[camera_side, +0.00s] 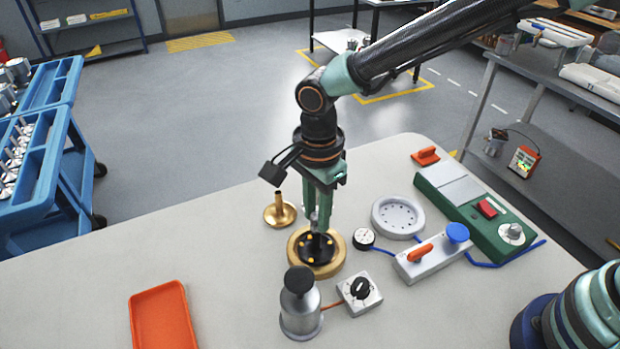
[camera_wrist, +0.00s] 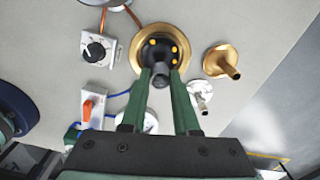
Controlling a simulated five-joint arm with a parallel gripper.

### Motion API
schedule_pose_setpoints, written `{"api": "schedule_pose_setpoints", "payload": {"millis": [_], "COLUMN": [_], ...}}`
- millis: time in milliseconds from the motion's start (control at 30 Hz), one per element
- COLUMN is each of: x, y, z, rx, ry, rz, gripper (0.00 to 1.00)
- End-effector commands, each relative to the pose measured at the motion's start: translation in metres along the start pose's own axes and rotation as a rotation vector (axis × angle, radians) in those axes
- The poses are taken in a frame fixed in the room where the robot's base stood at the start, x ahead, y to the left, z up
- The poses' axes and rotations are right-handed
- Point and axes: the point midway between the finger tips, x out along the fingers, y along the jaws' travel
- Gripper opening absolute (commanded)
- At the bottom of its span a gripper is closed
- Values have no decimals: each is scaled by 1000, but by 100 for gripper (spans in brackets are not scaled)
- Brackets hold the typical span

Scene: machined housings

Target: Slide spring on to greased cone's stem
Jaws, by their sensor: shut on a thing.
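My gripper (camera_side: 319,228) points down at a black centre piece with orange dots (camera_side: 317,255), set in a round brass base (camera_side: 337,265). In the wrist view my gripper (camera_wrist: 160,73) is shut on a dark grey cylinder-like part (camera_wrist: 151,97) between the fingers. I cannot tell whether it is separate from the black centre or is the spring. A brass cone with an upright stem (camera_side: 280,213) stands left of the base; it also shows in the wrist view (camera_wrist: 222,62). A small silver stemmed part (camera_wrist: 201,93) is beside the fingers. No spring coils are clearly visible.
A silver canister with a black cap (camera_side: 300,310) and a dial box (camera_side: 359,293) stand in front. A gauge (camera_side: 363,239), round grey dish (camera_side: 398,217), valve block (camera_side: 432,257) and green unit (camera_side: 472,210) stand right. An orange tray (camera_side: 162,318) lies front left.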

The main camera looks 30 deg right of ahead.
Motion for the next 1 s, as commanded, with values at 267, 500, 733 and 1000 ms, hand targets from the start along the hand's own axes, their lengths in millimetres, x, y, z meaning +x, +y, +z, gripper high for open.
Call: {"api": "schedule_pose_setpoints", "payload": {"millis": [267, 500, 733, 1000], "x": [3, 5, 5, 9], "y": [0, 0, 0, 0], "z": [0, 0, 0, 0], "rx": [0, 0, 0, 0], "ry": [0, 0, 0, 0], "rz": [1, 0, 0, 0], "gripper": [0, 0, 0, 0]}}
